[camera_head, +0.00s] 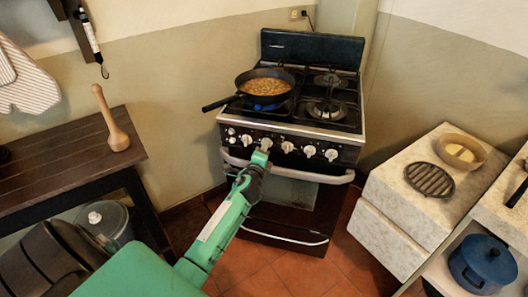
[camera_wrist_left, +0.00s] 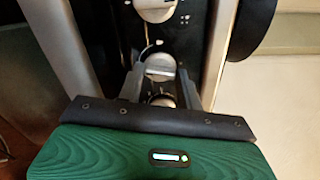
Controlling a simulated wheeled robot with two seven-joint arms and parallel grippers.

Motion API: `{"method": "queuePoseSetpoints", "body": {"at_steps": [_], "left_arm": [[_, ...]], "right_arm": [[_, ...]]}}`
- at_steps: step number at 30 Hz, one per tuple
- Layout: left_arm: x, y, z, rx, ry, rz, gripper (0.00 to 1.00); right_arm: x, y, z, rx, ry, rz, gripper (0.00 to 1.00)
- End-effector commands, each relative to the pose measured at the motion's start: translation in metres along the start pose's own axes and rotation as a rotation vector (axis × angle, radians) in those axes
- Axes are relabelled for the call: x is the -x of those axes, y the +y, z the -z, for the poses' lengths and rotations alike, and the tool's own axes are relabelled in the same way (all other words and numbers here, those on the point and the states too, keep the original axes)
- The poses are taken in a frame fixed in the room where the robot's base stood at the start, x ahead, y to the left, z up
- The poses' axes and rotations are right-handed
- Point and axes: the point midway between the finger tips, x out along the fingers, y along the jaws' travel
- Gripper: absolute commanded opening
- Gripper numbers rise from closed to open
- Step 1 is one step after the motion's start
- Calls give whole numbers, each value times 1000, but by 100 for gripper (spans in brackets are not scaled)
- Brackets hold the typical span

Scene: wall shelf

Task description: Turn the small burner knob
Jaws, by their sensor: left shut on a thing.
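The stove's front panel carries a row of pale round knobs, among them a left one (camera_head: 247,140), a middle one (camera_head: 287,147) and a right one (camera_head: 331,154). My left gripper (camera_head: 264,149) reaches up to the panel and is shut on a knob left of the middle one. In the left wrist view this burner knob (camera_wrist_left: 160,67) sits between the fingertips, partly covered by them. I cannot read which burner it belongs to. My right gripper is not in view.
An oven rail (camera_head: 318,177) runs below the knobs. A wooden table (camera_head: 60,165) stands left, a pale counter (camera_head: 402,203) right. Tiled floor (camera_head: 285,268) lies between.

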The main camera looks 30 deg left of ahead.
Motion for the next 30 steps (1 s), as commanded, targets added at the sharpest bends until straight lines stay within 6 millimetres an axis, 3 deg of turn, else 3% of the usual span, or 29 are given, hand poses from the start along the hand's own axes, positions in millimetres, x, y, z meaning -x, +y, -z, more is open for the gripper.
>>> {"method": "queuePoseSetpoints", "body": {"at_steps": [12,30], "left_arm": [[0,1,0,207,0,-2,13],[0,1,0,239,-1,-2,13]], "right_arm": [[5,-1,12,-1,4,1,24],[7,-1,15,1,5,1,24]]}}
